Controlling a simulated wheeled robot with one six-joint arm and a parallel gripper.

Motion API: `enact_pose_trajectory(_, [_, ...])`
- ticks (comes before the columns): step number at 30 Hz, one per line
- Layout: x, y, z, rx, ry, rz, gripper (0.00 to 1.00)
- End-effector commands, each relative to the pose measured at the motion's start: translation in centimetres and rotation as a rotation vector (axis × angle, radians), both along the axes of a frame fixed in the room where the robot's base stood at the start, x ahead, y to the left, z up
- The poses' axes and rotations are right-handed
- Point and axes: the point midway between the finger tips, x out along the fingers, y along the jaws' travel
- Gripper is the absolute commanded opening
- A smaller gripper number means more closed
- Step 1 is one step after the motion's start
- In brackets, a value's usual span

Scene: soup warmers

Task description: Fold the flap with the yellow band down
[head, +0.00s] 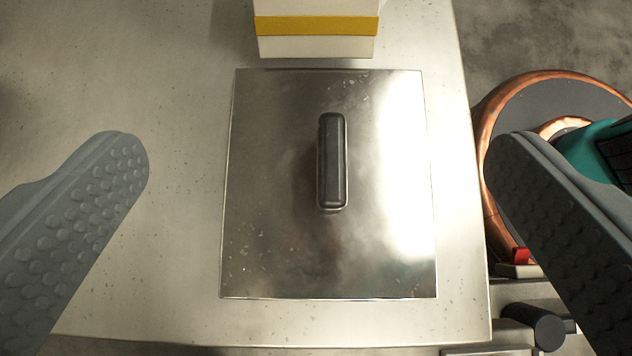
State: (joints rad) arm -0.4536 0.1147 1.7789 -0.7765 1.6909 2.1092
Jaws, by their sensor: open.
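A square, shiny metal flap (270,200) lies flat on a pale metal counter, with a dark upright-in-picture bar handle (332,160) near its middle. A yellow band (316,27) runs across a cream block (316,47) just beyond the flap's far edge. The block is cut off by the top of the view, and I cannot tell whether it is joined to the flap. My gripper (317,155) is open and empty, with one grey studded finger on each side of the flap and the handle between them in the picture. I cannot tell its height above the flap.
The pale counter (150,270) is clear to the left of the flap. Past its right edge are a copper-rimmed round object (490,110), a teal object (590,150), a small red piece (521,256) and a dark cylinder (540,323) near the bottom right.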

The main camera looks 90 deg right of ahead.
Motion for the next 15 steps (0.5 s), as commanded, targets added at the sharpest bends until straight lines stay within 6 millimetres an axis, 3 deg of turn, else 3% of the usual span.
enact_pose_trajectory(6, [0.02, 1.27, 1.0, 0.0, 0.001, -0.001, 1.0])
enact_pose_trajectory(15, [0.0, 1.39, 1.13, 0.0, 0.001, -0.001, 1.0])
